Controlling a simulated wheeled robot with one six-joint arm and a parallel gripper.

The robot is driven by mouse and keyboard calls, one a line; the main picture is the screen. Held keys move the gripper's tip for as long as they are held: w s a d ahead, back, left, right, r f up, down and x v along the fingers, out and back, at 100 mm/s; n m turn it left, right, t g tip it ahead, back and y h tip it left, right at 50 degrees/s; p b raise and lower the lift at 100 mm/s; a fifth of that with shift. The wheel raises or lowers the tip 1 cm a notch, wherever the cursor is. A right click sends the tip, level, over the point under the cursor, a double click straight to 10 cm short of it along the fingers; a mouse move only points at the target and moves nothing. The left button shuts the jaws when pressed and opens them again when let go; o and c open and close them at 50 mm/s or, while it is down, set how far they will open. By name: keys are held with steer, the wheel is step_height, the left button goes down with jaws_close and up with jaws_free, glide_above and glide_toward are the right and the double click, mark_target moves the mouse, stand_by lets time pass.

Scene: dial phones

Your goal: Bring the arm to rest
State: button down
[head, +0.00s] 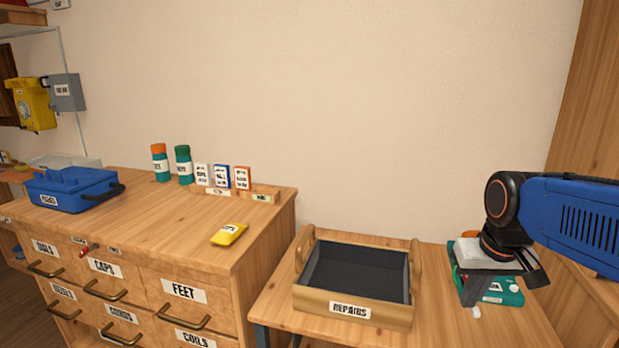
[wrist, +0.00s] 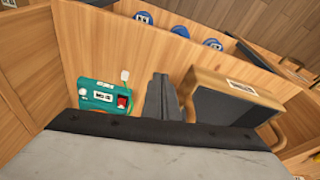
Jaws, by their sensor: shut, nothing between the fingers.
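My gripper (head: 468,296) hangs from the blue and black arm at the right of the head view, in front of part of a teal device. In the wrist view my gripper (wrist: 162,80) has its dark fingers together with nothing between them. The teal device (head: 508,292) stands on the right table; it also shows in the wrist view (wrist: 92,95), with a red part on its right, left of the fingers. I cannot tell how much height lies between the fingers and the table.
A wooden tray labelled REPAIRS (head: 350,311) stands left of my gripper, its dark inside empty. A drawer cabinet (head: 150,215) at left bears a blue toolbox (head: 72,188), two bottles, small boxes and a yellow item (head: 229,234). A wooden panel (head: 590,90) rises at far right.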

steer(key=s+a+f+t, duration=0.1)
steer(key=s+f, duration=0.1)
steer(key=s, duration=0.3)
steer(key=s+a+f+n, duration=0.1)
steer(key=s+a+f, duration=0.1)
steer(key=s, duration=0.3)
steer(key=shift+s+a+f+t, duration=0.25)
steer(key=shift+s+f+t, duration=0.05)
steer(key=shift+f+t, duration=0.1)
stand_by(0.4)
